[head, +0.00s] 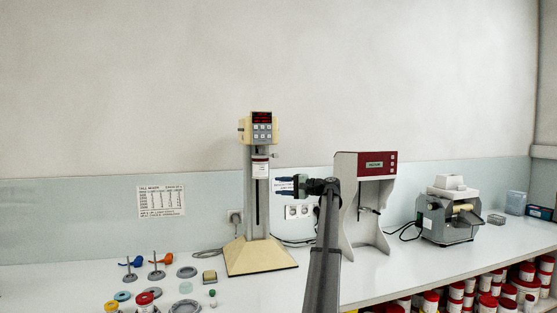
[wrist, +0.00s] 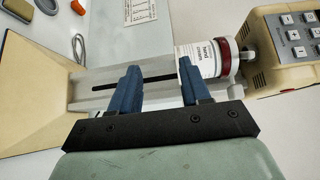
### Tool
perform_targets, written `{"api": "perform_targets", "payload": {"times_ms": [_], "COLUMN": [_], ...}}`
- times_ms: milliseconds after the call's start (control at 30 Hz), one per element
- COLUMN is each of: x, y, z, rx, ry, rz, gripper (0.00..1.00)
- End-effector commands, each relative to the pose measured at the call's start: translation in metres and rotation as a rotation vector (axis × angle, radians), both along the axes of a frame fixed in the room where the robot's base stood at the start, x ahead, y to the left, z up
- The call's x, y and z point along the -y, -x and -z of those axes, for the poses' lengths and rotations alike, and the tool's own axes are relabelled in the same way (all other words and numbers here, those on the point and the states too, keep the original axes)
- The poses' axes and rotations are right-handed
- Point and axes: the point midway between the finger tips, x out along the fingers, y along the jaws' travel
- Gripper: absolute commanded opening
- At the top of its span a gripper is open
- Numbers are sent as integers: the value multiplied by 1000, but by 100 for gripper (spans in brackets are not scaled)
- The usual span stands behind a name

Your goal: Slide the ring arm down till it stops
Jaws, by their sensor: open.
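The cream mixer stands on the bench, with a grey slotted column (head: 251,205) and a cream head (head: 262,128) with a lit red display. A white-labelled jar with a red lid (head: 260,169) sits high on the column, just below the head. The ring arm is hard to make out; pale grey parts show around the jar in the wrist view. My gripper (head: 281,186) is open and empty, right of the column and a little below the jar. In the wrist view, its blue fingers (wrist: 158,66) are apart in front of the slot, the right one close to the jar (wrist: 200,60).
The mixer's cream base (head: 260,257) is below. A red-and-white machine (head: 365,200) stands to the right, with a grey mill (head: 447,218) beyond. Small stirrers, lids and jars (head: 145,299) lie at the front left. A wall socket (head: 298,211) is behind my gripper.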

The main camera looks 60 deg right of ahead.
Motion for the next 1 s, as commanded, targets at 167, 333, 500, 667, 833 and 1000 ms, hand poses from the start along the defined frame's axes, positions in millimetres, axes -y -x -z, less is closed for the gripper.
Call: {"api": "perform_targets", "payload": {"times_ms": [167, 333, 500, 667, 833, 1000], "x": [65, 83, 84, 84, 84, 84], "y": [51, 73, 65, 42, 11, -18], "z": [-80, -109, -112, -112, -111, -111], "rx": [31, 43, 45, 44, 44, 44], "ry": [21, 27, 27, 27, 27, 27], "rz": [89, 124, 127, 127, 127, 126], "gripper": [47, 47, 47, 47, 47, 47]}}
